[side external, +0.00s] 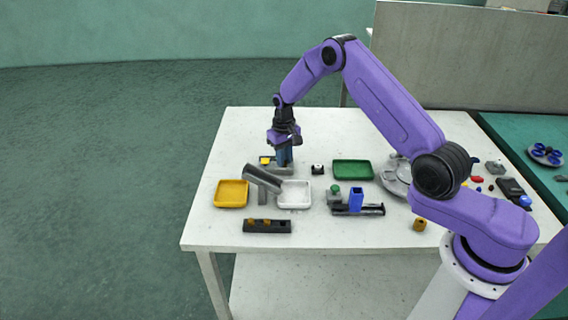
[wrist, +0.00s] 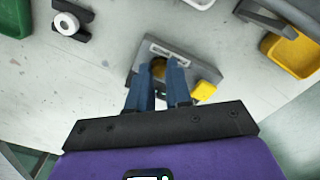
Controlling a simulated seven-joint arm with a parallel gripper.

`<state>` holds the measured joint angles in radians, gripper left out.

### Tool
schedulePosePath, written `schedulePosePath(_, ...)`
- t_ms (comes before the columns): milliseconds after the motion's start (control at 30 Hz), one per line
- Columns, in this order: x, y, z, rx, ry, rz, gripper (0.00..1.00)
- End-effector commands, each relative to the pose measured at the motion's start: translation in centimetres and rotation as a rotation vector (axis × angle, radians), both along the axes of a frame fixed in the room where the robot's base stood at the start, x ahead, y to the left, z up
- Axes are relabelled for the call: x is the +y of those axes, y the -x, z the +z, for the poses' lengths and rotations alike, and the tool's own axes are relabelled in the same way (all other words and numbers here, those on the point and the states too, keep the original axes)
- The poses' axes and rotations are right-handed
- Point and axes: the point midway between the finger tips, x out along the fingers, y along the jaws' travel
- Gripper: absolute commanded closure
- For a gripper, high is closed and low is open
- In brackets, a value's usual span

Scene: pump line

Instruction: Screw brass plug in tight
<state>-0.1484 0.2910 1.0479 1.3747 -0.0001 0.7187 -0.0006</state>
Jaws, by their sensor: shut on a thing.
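My gripper (side external: 284,160) points down over a grey block (side external: 279,171) at the back left of the table. In the wrist view its two blue fingers (wrist: 162,72) are shut on the brass plug (wrist: 158,68), which shows as a small brown-gold round shape between the tips. The plug is at the grey block (wrist: 143,63), which has a pale label strip and a yellow square part (wrist: 205,90) on one side. How deep the plug sits is hidden by the fingers. In the side view the fingers hide the plug.
A grey slanted chute (side external: 263,179) stands close in front of the gripper. Yellow (side external: 231,205), white (side external: 294,206) and green (side external: 352,178) trays lie around. A dark rack (side external: 267,226) holds brass-coloured pieces. A small black block with a white ring (wrist: 66,25) is nearby.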

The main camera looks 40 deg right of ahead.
Motion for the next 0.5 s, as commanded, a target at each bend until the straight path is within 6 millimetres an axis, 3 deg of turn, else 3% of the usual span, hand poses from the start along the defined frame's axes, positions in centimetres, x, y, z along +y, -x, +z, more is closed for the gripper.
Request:
schedulePosePath(200, 0.01, 0.02, -0.03, 0.001, 0.000, -0.192, 1.00)
schedulePosePath(500, 0.01, 0.01, -0.03, 0.001, 0.000, -0.217, 1.00)
